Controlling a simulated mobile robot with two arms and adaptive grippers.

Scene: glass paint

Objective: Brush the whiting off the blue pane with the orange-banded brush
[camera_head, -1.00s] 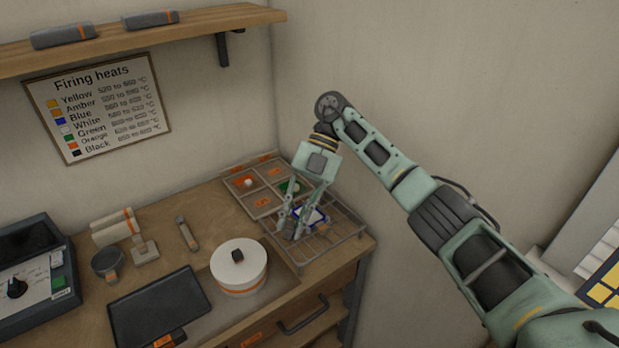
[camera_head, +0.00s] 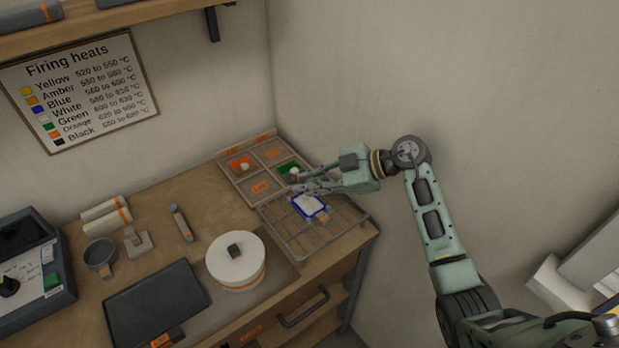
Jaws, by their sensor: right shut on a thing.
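The blue pane (camera_head: 323,214) lies on the wire rack (camera_head: 343,236), with white whiting (camera_head: 308,204) over most of its face. My right gripper (camera_head: 289,187) reaches in from the right and is low over the rack's back edge, just behind the pane. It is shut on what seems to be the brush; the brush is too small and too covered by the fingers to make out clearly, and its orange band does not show. The gripper looks apart from the pane. My left gripper is not in view.
A divided tray (camera_head: 234,187) behind the rack holds orange and green pieces. A white round container (camera_head: 237,262), a dark flat tray (camera_head: 155,305), a cup (camera_head: 100,257) and a small stand (camera_head: 138,242) occupy the bench left of the rack. A wall stands close behind.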

